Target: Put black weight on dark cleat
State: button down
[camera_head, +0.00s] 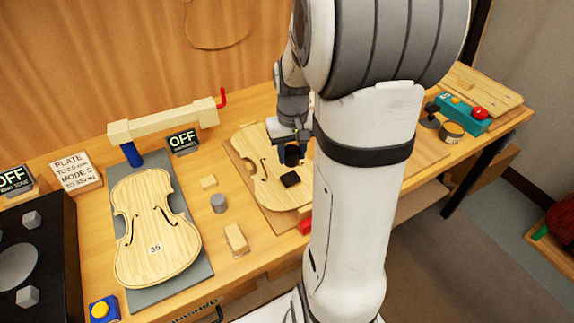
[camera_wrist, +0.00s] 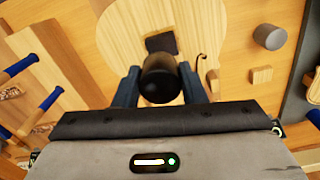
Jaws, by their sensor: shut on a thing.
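My gripper (camera_head: 291,153) is shut on the black weight (camera_head: 292,157), a short dark cylinder. In the wrist view the black weight (camera_wrist: 158,82) sits between the two blue-grey fingers of my gripper (camera_wrist: 160,88). The dark cleat (camera_head: 291,179) is a small dark block lying on the pale violin plate (camera_head: 265,190) in the middle of the bench. In the wrist view the dark cleat (camera_wrist: 161,43) shows just beyond the weight. The weight appears held above the plate, apart from the cleat. My arm hides the right part of the plate in the head view.
A grey cylinder (camera_head: 218,203) and small wooden blocks (camera_head: 235,238) stand left of the plate. Another violin plate (camera_head: 157,230) marked 35 lies on a grey board farther left. A teal box (camera_head: 462,113) stands at the right.

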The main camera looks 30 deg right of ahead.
aim_at(290, 177)
jog(key=shift+w+a+f, duration=0.15)
jog(key=shift+f, duration=2.4)
jog(key=shift+f, duration=0.1)
jog(key=shift+f, duration=0.15)
jog(key=c, duration=0.9)
grip_release()
